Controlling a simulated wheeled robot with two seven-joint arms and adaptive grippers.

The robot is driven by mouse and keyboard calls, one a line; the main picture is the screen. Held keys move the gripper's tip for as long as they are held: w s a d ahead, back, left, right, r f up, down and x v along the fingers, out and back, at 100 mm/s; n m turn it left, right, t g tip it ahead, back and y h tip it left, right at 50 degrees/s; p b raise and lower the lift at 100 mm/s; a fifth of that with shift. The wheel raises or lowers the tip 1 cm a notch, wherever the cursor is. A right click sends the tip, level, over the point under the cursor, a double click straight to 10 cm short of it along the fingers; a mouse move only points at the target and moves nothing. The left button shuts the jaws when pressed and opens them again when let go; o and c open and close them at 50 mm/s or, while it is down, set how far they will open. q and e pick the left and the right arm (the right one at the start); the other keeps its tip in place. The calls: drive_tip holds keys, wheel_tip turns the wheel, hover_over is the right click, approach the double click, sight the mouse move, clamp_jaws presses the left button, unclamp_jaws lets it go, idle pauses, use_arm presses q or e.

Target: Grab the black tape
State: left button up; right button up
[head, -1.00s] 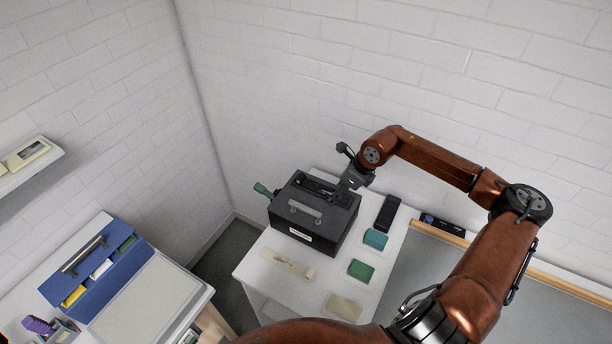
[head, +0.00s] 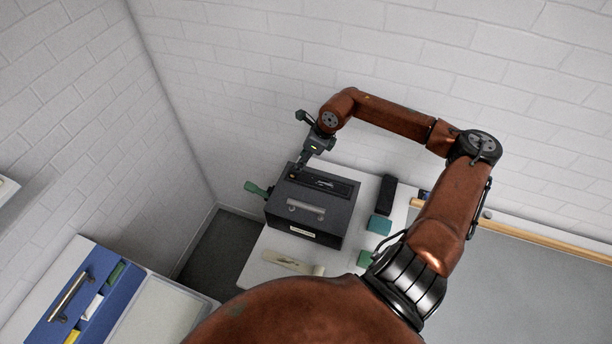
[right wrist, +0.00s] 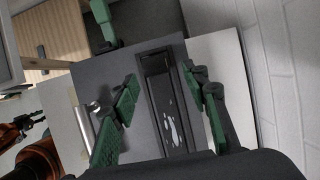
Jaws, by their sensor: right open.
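The dark box (head: 311,214) stands on a white table. Its top has a long recess (right wrist: 167,105), and a black strip-like piece with white marks (right wrist: 170,131) shows inside it. I cannot tell if this piece is the black tape. A separate black block (head: 387,195) lies on the table right of the box. My right gripper (head: 299,165) is over the back left of the box top. In the right wrist view its green fingers (right wrist: 168,88) are apart, one on each side of the recess, with nothing held.
Teal (head: 379,225) and green (head: 366,258) blocks lie to the right. A blue case (head: 76,300) stands at lower left. Brick walls close the back.

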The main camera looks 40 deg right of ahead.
drive_tip(key=x, duration=0.1)
drive_tip(key=p+x, duration=0.1)
drive_tip(key=x, duration=0.1)
drive_tip(key=p+x, duration=0.1)
drive_tip(key=x, duration=0.1)
drive_tip(key=shift+s+a+f, duration=0.1)
drive_tip(key=shift+s+a, duration=0.2)
drive_tip(key=shift+s, duration=0.05)
drive_tip(key=shift+w+f, duration=0.1)
drive_tip(key=shift+f, duration=0.3)
drive_tip(key=c, duration=1.1)
